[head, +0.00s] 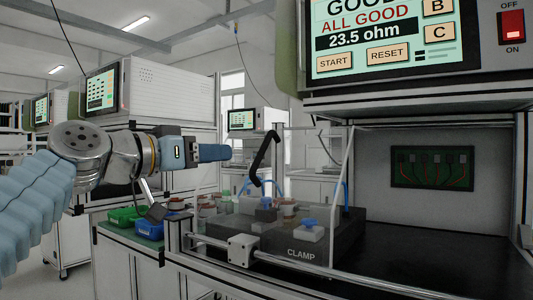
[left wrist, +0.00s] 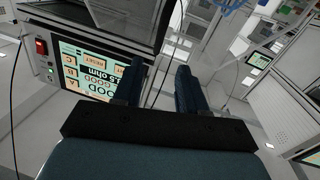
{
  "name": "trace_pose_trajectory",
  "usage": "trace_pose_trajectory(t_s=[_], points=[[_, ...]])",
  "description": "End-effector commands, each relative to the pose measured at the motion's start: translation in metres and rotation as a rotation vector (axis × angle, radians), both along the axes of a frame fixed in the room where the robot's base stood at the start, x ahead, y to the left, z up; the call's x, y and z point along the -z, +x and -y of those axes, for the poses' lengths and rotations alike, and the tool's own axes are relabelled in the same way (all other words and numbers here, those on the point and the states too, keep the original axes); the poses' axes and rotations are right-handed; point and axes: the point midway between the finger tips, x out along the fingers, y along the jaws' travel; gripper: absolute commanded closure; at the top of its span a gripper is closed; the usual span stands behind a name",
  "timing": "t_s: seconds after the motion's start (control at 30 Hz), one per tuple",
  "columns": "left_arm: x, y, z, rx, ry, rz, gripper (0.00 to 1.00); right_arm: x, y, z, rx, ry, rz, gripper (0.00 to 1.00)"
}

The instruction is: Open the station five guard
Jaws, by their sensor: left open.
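A clear guard panel (head: 340,165) stands at the front of the near station, over a dark fixture marked CLAMP (head: 318,252). A metal rail with a pale block (head: 242,250) runs along the station's front edge. A bent black arm or handle (head: 264,158) rises above the fixture; I cannot tell what it joins. No station number is legible. My left gripper (head: 218,153) is level, left of the black handle and apart from it. The left wrist view shows its two dark fingers (left wrist: 160,88) apart with nothing between them. My right gripper is not in view.
The station's screen (head: 385,38) reads ALL GOOD, 23.5 ohm, with a red switch (head: 512,28) beside it. Green (head: 124,216) and blue (head: 148,228) bins and several small parts sit left of the fixture. The black bench top (head: 440,235) at right is clear.

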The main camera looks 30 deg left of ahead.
Motion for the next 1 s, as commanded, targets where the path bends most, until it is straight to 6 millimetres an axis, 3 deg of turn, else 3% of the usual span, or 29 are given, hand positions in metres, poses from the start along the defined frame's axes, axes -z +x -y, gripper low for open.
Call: trace_pose_trajectory(t_s=[0.3, 0.5, 0.7, 1.0], points=[[-0.002, 0.070, 0.015, 0.002, -0.001, -0.004, 0.59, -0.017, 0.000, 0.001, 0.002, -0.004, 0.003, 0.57], [-0.002, 0.105, 0.024, 0.001, -0.003, -0.002, 0.59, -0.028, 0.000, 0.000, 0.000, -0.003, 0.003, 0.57], [-0.001, 0.120, 0.028, 0.000, -0.001, 0.000, 0.59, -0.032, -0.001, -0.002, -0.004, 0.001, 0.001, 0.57], [0.000, 0.122, 0.028, 0.000, -0.001, 0.001, 0.62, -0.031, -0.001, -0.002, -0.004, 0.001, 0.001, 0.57]])
